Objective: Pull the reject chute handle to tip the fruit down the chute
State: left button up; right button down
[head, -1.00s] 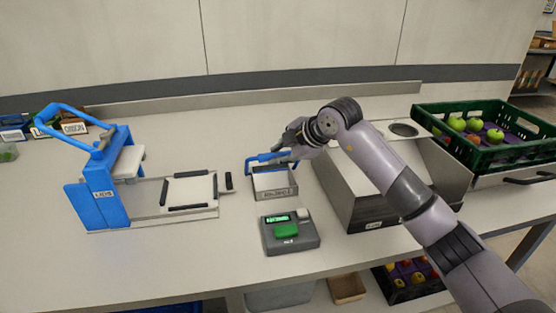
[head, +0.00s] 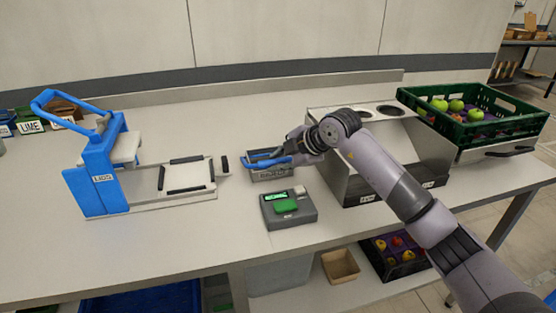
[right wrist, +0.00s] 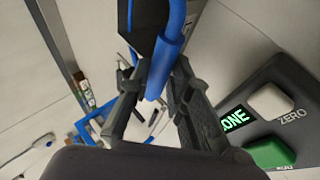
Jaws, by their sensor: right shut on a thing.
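The reject chute (head: 271,174) is a small grey metal tray with a label on its front, in the middle of the table. Its blue handle (head: 262,162) lies across the tray's top at its front side. My right gripper (head: 287,156) is shut on the right part of this handle. In the right wrist view the blue bar (right wrist: 166,62) runs between my two dark fingers (right wrist: 157,92). I cannot make out any fruit in the tray; the handle and gripper cover part of it. My left gripper is not in view.
A grey scale (head: 288,208) with a lit green display stands just in front of the chute. A blue press (head: 98,182) stands left. A metal sloped unit (head: 352,187) and a green crate (head: 515,128) of apples stand right. The table's front left is clear.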

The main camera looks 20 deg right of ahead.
jog(key=shift+s+a+f, duration=0.1)
jog(key=shift+s+f, duration=0.15)
jog(key=shift+f, duration=0.45)
jog(key=c, duration=1.5)
grip_release()
jog(key=shift+o, duration=0.2)
jog(key=shift+w+r, duration=0.1)
jog(key=shift+r, duration=0.2)
jog(key=v, duration=1.2)
jog(key=shift+f, duration=0.15)
